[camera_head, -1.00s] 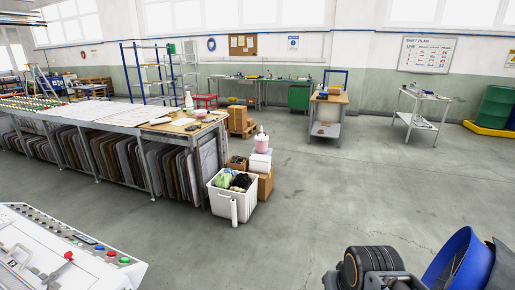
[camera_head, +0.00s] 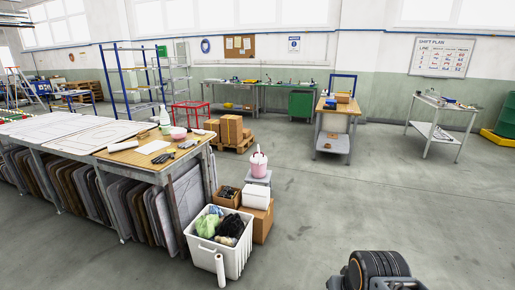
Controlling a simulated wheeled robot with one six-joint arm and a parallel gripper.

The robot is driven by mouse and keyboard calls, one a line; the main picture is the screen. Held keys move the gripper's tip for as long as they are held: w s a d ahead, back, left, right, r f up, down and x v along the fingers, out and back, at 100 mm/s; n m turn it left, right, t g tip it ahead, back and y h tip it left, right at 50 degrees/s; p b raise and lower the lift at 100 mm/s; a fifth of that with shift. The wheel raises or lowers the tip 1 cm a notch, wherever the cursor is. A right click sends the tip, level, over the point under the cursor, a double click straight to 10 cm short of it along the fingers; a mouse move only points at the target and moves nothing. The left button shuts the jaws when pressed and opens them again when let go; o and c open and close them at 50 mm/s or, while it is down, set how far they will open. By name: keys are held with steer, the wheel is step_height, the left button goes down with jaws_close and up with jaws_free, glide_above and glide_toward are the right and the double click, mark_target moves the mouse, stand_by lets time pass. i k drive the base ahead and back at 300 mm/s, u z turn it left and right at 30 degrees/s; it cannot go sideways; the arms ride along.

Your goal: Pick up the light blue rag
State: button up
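A white bin (camera_head: 238,263) stands on the floor beside the long table and holds a heap of crumpled cloths. A green cloth (camera_head: 207,225) lies at the left of the heap, with dark cloths (camera_head: 230,228) at the middle and right. A small pale, bluish patch (camera_head: 215,210) shows at the back of the heap; I cannot tell for sure that it is the light blue rag. Most of each cloth is hidden by the others and by the bin wall. My gripper is not in view.
The long table (camera_head: 150,174) with panels stored beneath borders the bin on the left. Cardboard boxes (camera_head: 263,222) stand just behind the bin, and a pink bucket (camera_head: 258,165) is behind them. A white roll (camera_head: 220,270) leans at the bin's front. The floor (camera_head: 330,215) to the right is open.

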mark_target(214, 209)
steer(key=i, duration=3.45)
steer(key=u, duration=2.95)
